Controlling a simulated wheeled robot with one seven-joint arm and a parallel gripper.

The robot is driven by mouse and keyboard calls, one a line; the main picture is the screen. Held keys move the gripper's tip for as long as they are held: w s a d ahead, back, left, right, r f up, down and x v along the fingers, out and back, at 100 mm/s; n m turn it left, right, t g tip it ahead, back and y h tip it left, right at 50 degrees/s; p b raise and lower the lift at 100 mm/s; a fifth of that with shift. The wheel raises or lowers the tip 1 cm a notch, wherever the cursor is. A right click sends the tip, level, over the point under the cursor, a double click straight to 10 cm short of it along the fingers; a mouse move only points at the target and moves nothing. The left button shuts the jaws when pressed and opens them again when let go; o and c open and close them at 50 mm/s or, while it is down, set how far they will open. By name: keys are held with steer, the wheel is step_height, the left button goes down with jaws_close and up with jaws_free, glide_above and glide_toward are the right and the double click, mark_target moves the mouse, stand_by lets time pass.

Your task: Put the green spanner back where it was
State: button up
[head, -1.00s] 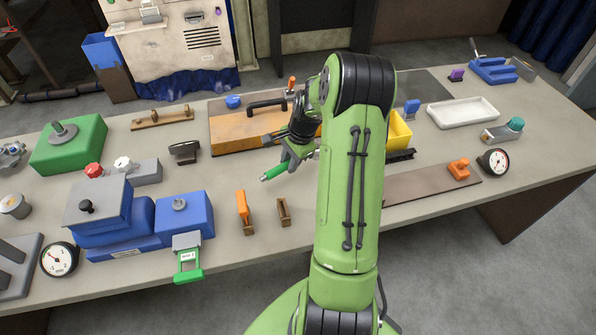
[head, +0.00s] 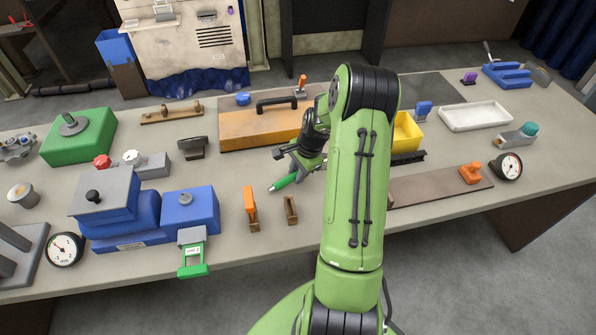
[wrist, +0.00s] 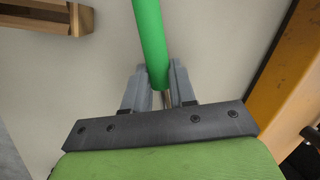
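The green spanner shows as a green handle (head: 284,183) in the head view, held above the bench left of my arm. In the wrist view its green handle (wrist: 150,40) runs up from between the fingers, with a bit of bare metal at the grip. My gripper (wrist: 160,85) is shut on it; the gripper (head: 300,170) also shows in the head view. The spanner's far end is hidden by the gripper and arm. A small brown wooden holder (head: 291,210) stands empty just below the handle in the head view; a wooden bracket (wrist: 40,20) shows at the wrist view's upper left.
An orange tool in a similar holder (head: 250,205) stands left of the brown holder. A blue box machine (head: 190,210) is further left. Bare bench lies around the brown holder.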

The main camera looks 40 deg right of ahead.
steer(key=o, duration=0.4)
steer(key=shift+s+d+f, duration=0.1)
steer(key=shift+d+f, duration=0.05)
steer(key=shift+f, duration=0.05)
steer(key=shift+r, duration=0.1)
steer(key=w+p+v, duration=0.1)
steer(key=p+v, duration=0.2)
steer(key=v, duration=1)
steer(key=a+r+n+h, duration=0.1)
steer(key=a+r+n, duration=0.4)
steer(key=a+r, duration=0.25)
steer(key=s+a+r+n+h, duration=0.1)
steer(key=s+a+r+n, duration=0.45)
steer(key=a, duration=0.45)
steer(key=s+a+n+t, duration=0.1)
steer(key=s+a+n, duration=0.1)
steer(key=s, duration=0.2)
steer(key=s+a+r+n+t, duration=0.1)
steer(key=s+a+n, duration=0.2)
steer(key=s, duration=0.1)
steer(key=s+a+r+n+t, duration=0.1)
steer(key=s+a+n, duration=0.2)
steer(key=s, duration=0.1)
steer(key=shift+s+r+n, duration=0.1)
steer(key=shift+s+n, duration=0.15)
